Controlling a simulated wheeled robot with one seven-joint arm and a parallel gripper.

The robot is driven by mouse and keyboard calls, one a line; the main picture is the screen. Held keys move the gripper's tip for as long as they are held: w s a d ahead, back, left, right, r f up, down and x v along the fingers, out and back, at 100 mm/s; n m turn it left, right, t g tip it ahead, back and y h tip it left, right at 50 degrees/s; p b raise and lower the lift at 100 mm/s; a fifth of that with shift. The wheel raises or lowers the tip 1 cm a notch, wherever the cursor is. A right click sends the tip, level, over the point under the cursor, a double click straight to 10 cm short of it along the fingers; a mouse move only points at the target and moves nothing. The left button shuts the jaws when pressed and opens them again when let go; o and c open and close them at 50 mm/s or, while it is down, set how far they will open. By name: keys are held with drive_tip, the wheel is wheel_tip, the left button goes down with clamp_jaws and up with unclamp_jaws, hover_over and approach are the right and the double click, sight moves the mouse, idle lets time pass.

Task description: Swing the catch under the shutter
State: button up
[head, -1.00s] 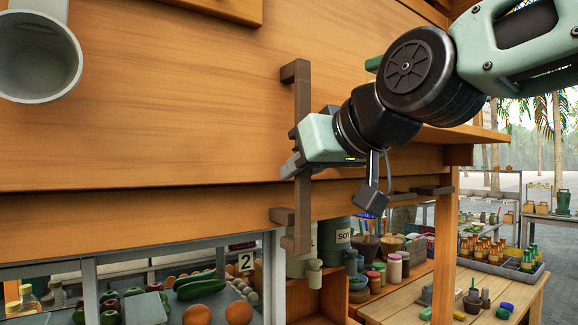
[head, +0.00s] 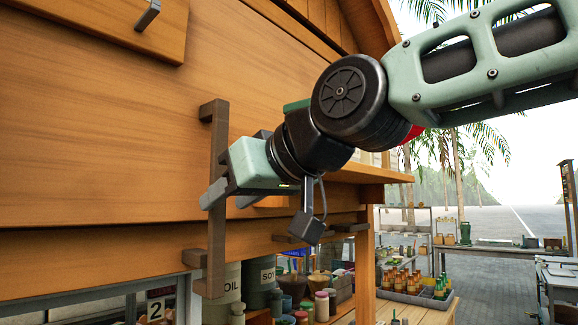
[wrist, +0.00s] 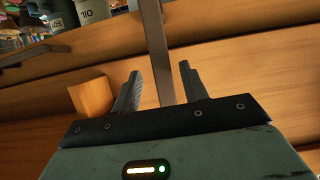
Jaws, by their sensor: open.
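The shutter (head: 90,130) is a large plank panel of orange-brown wood at the left of the head view. A long upright grey-brown bar (head: 215,140) stands off its face, with short stubs at its top and near its bottom. My gripper (head: 218,193) is open at the bar's middle. In the wrist view the bar (wrist: 152,35) runs between the two fingers of my gripper (wrist: 160,72), with a gap on each side. Short dark brown pieces (head: 290,238) sit low behind my wrist. I cannot tell which part is the catch.
A wooden ledge (head: 385,174) juts out right of my wrist. Below are OIL (head: 228,285) and SOY (head: 264,274) canisters, jars, and a bottle crate (head: 405,290). A small wooden block (wrist: 92,99) shows beside a finger. Open paving lies at the right.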

drive_tip(key=b+v, duration=1)
drive_tip(key=v, duration=0.3)
drive_tip(key=shift+s+d, duration=0.25)
drive_tip(key=shift+r, duration=0.15)
